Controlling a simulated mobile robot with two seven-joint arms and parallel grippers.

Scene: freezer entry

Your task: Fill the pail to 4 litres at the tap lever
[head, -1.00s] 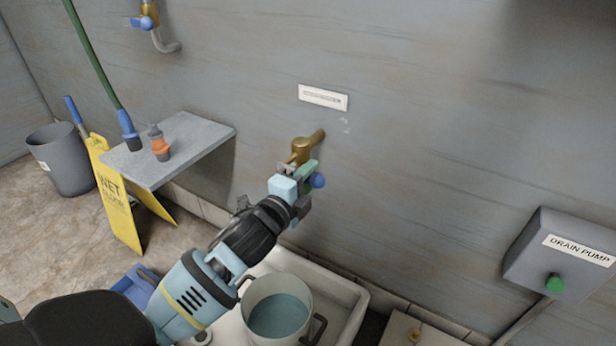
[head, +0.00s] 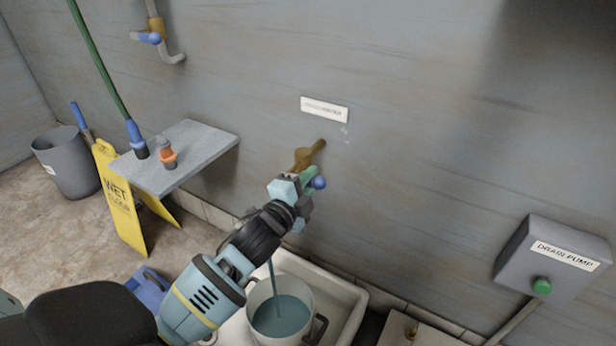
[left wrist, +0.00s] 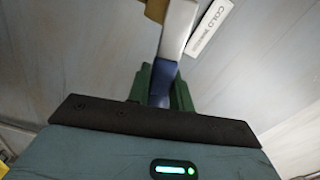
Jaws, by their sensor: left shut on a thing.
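The brass tap (head: 308,155) sticks out from the wall under a white label. Its lever has a blue end (head: 319,183). My left gripper (head: 308,183) is shut on the lever; in the left wrist view the blue and grey lever (left wrist: 165,80) runs between the green fingers. The pail (head: 312,293) stands upright in the white sink below, with bluish water in it. A thin stream of water (head: 273,282) falls into the pail. No litre marks can be read. My arm hides the tap's outlet. My right gripper is not in view.
A grey shelf (head: 205,150) with an orange-and-grey nozzle (head: 168,153) is left of the tap. A yellow wet-floor sign (head: 122,200) and a grey bin (head: 68,165) stand further left. A drain pump box (head: 545,258) with a green button is on the wall at right.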

